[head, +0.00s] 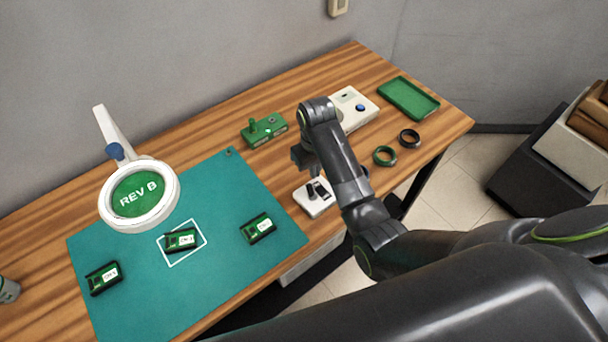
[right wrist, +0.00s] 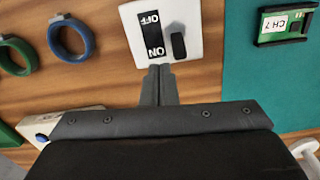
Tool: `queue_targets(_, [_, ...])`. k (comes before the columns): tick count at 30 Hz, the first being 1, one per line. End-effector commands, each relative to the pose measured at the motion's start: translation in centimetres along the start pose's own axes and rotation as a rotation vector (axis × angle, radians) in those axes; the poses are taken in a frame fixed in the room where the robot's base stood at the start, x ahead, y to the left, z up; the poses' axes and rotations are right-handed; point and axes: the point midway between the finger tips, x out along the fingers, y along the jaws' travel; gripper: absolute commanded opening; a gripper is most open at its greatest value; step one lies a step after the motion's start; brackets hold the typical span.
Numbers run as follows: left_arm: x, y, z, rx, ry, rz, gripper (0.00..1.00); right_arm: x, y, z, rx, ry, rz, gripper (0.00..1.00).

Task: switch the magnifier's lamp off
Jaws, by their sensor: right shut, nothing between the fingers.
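The magnifier (head: 138,197) stands at the left in the head view, a white ring on a white arm with a blue joint. "REV B" on green shows through its lens. I cannot tell for sure whether its ring is lit. A white switch plate (head: 313,207) lies on the table right of the mat. In the right wrist view the switch plate (right wrist: 192,20) has OFF and ON labels and a black lever (right wrist: 178,45) level with ON. My right gripper (right wrist: 160,84) is shut and empty, its tips by the plate's ON edge. My left gripper is not in view.
A teal mat (head: 215,285) holds several small green boards (head: 259,229).

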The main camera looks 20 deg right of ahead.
Motion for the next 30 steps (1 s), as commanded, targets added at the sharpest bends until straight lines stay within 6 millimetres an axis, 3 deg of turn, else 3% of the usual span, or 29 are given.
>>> queue_targets(1, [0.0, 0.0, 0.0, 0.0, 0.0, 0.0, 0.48, -1.0, -0.6, -1.3, -0.021, -0.012, -0.002, 0.0])
queue_targets(6, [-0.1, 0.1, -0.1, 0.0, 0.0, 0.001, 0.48, -3.6, -2.1, -4.1, -0.075, -0.055, -0.001, 0.0])
queue_targets(12, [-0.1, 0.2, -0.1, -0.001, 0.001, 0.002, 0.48, -5.2, -3.0, -5.5, -0.108, -0.084, 0.001, 0.0])
queue_targets(25, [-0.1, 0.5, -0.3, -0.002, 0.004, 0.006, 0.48, -5.4, -3.1, -5.6, -0.112, -0.088, 0.002, 0.0])
queue_targets(30, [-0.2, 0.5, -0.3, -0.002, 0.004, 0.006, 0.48, -3.9, -3.1, -5.5, -0.112, -0.091, 0.001, 0.0])
